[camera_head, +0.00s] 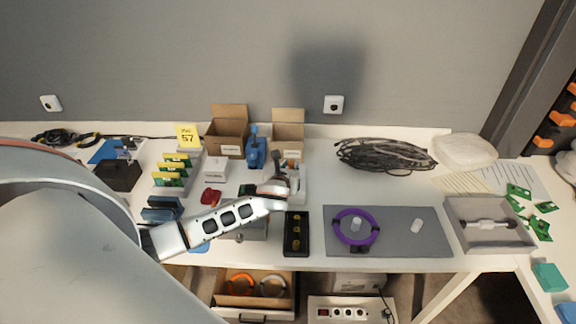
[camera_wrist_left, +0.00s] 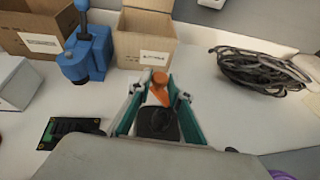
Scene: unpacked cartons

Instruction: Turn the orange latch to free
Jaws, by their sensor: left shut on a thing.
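The orange latch (camera_wrist_left: 157,92) sits between the fingers of my left gripper (camera_wrist_left: 155,79) in the left wrist view. It is on a dark, rounded base (camera_wrist_left: 157,122), part of which the wrist hides. My left gripper (camera_head: 282,180) is shut on the latch. In the head view my left arm reaches in from the left, and the hand largely hides the latch. I cannot tell exactly how far the latch is turned. My right gripper is in neither view.
Behind the gripper stand a blue device (camera_head: 255,150) and two open cartons (camera_head: 228,138), (camera_head: 288,134). A black cable coil (camera_head: 385,156) lies to the right. A black tray (camera_head: 296,234) and a grey mat (camera_head: 395,240) with a purple ring (camera_head: 341,214) lie nearer the front edge.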

